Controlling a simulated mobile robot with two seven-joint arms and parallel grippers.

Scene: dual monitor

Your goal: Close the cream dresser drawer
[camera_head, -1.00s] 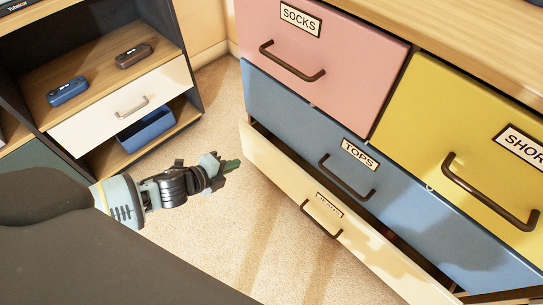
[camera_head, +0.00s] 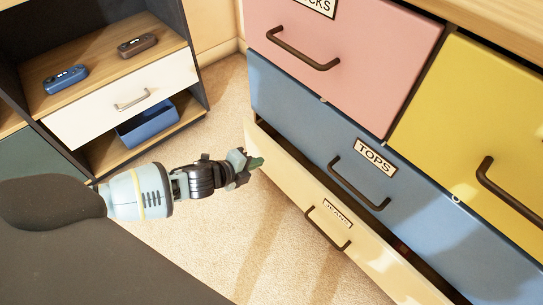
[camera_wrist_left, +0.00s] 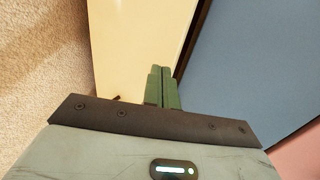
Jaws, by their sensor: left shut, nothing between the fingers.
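The cream drawer (camera_head: 300,190) is the bottom drawer of the dresser and stands partly open, with a dark gap behind its front's top edge. It has a dark bar handle (camera_head: 328,228) and a small label. My left gripper (camera_head: 257,163) is shut and empty, close to the far left end of the cream front; I cannot tell whether it touches. In the left wrist view the green fingers (camera_wrist_left: 162,85) are together, pointing along the cream front (camera_wrist_left: 135,40). My right gripper is not in view.
Above it are a blue drawer labelled TOPS (camera_head: 310,130), a pink drawer (camera_head: 350,60) and a yellow drawer (camera_head: 475,130), all shut. A dark shelf unit with a white drawer (camera_head: 120,105) and a blue bin (camera_head: 148,124) stands at left. Carpet (camera_head: 225,220) lies clear between.

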